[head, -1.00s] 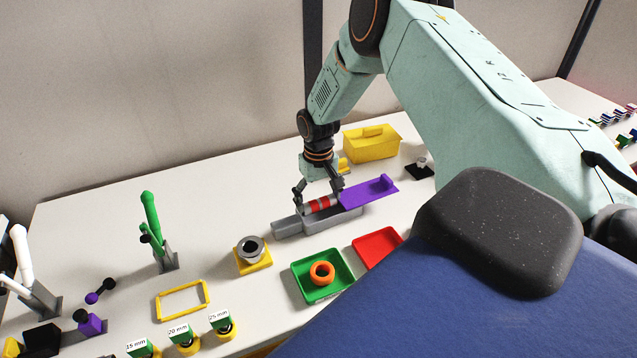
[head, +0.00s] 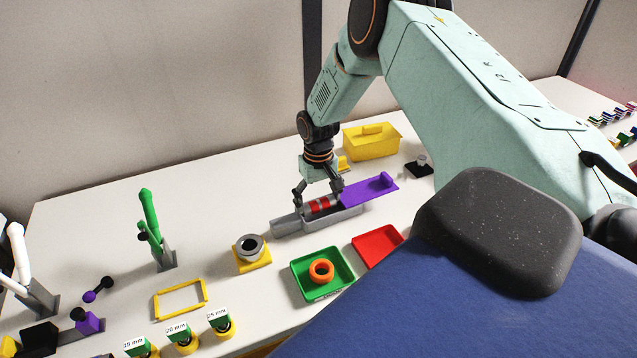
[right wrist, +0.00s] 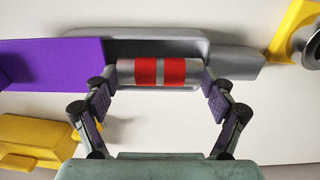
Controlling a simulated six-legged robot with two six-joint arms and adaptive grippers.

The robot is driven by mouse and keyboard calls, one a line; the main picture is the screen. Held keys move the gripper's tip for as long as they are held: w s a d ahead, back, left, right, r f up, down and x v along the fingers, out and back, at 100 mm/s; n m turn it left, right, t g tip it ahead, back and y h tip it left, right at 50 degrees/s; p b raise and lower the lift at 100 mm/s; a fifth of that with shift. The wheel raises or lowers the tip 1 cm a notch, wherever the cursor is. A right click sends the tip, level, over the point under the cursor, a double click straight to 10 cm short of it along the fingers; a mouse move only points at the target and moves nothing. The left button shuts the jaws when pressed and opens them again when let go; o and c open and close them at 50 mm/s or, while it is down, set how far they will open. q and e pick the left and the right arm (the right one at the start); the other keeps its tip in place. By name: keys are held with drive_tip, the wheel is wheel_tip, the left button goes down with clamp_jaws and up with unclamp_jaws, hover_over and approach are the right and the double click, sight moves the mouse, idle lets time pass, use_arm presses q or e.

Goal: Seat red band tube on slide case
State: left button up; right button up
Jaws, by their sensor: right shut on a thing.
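The red band tube (head: 319,205) is a grey cylinder with two red bands. My right gripper (head: 319,203) is shut on it, with one finger at each end; the tube also shows in the right wrist view (right wrist: 160,72) between the fingertips (right wrist: 160,80). The slide case (head: 287,226) is a long grey case with a purple sliding lid (head: 368,191) drawn out to the right. The tube is over the case's open part, lying along its length. I cannot tell whether it touches the case floor. My left gripper is not in view.
A yellow block with a grey ring (head: 250,248) stands left of the case. A green tray (head: 335,288) with an orange ring and a red tray (head: 378,247) lie in front. A yellow box (head: 371,142) stands behind. Table left of the case is partly clear.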

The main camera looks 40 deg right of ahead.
drive_tip(key=shift+f+b, duration=0.4)
drive_tip(key=shift+f, duration=0.25)
drive_tip(key=o, duration=1)
wheel_tip(320, 180, up, 12)
idle(0.3)
